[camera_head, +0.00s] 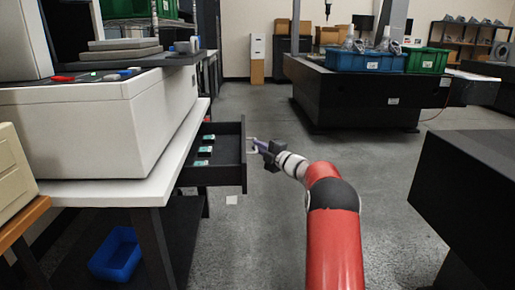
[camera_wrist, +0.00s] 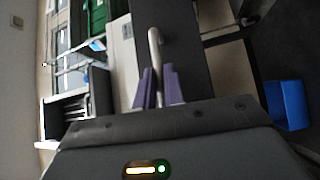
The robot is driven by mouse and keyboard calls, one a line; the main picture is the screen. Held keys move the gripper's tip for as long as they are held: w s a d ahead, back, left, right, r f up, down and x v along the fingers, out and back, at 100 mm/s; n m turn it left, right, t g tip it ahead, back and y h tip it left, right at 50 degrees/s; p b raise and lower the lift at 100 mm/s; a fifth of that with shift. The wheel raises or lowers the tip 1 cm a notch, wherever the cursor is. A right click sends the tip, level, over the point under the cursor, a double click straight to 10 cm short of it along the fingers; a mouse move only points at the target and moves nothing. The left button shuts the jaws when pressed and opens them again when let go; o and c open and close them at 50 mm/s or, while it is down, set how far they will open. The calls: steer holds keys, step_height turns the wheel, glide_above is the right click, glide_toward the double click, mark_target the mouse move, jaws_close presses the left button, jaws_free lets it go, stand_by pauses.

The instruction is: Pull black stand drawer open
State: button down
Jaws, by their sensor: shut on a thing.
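The black stand drawer (camera_head: 244,168) is pulled out from under the white worktop, and its inside shows from above. Three small dark items with pale green tops (camera_head: 204,150) lie in it. Its pale bar handle (camera_head: 250,140) is on the front face. My gripper (camera_head: 258,147) comes from the right and is shut on the handle. In the wrist view, the two purple fingers of my gripper (camera_wrist: 159,88) are on either side of the handle (camera_wrist: 154,45), with the dark drawer front (camera_wrist: 182,45) behind it.
A white worktop (camera_head: 110,193) with a large machine stands above the drawer. A blue bin (camera_head: 117,255) is below it. A black block (camera_head: 470,195) stands at right. A dark table with blue and green crates (camera_head: 364,62) is farther back. Grey floor lies open between.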

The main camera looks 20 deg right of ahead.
steer(key=c, duration=1.5)
jaws_free()
steer(key=v, duration=0.7)
steer(key=shift+s+d+f, duration=0.15)
steer(key=shift+s, duration=0.2)
